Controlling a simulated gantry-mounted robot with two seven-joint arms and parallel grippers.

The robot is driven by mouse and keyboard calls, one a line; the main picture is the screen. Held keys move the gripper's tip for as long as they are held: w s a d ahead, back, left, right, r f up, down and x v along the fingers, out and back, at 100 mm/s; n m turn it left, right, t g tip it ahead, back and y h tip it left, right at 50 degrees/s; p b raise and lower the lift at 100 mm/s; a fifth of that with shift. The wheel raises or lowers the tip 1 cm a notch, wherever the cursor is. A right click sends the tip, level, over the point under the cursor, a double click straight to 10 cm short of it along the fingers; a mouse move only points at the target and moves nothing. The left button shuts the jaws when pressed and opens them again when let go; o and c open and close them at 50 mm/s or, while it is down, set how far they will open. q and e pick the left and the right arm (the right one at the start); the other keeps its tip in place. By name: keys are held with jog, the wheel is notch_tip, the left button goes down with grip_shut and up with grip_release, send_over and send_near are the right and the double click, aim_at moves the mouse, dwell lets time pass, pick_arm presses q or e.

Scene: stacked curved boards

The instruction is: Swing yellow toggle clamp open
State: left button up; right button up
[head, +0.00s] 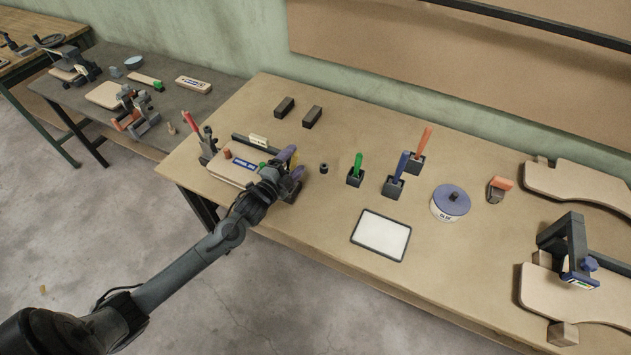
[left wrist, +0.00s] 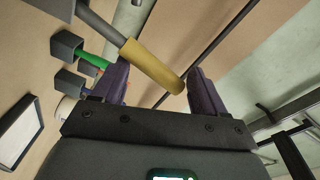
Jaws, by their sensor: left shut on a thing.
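The yellow toggle clamp handle (left wrist: 152,66) lies between the two dark purple fingers of my left gripper (left wrist: 155,85) in the left wrist view, with a grey bar leading off its upper left end. In the head view my left gripper (head: 288,163) is at the right end of a board fixture on the table, shut on the handle. My own fingers and wrist hide most of this clamp there. A dark clamp base (head: 291,190) shows just below the fingers. The board (head: 231,170) lies flat, with a red-handled clamp (head: 207,145) at its left end. My right gripper is not in view.
Holders with green (head: 358,162), blue (head: 401,166) and orange (head: 424,141) handles stand to the right. A glue tub (head: 450,203) and a white tray (head: 380,235) are farther right and nearer. The table between the fixture and the tray is mostly clear.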

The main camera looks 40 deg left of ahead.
pick_arm(q)
jog(key=shift+s+a+f+y, duration=0.2)
jog(key=shift+a+y, duration=0.1)
jog(key=shift+a, duration=0.2)
jog(key=shift+s+r+p, duration=0.15)
jog(key=shift+p, duration=0.35)
jog(key=shift+s+d+r+p, duration=0.1)
jog(key=shift+s+p, duration=0.25)
jog(key=s+p, duration=0.1)
jog(key=s, duration=0.1)
jog(key=s+p, duration=0.1)
jog(key=s, duration=0.1)
jog(key=s+p, duration=0.1)
jog(key=shift+s+d, duration=0.3)
jog(key=shift+s, duration=0.1)
jog(key=shift+d, duration=0.1)
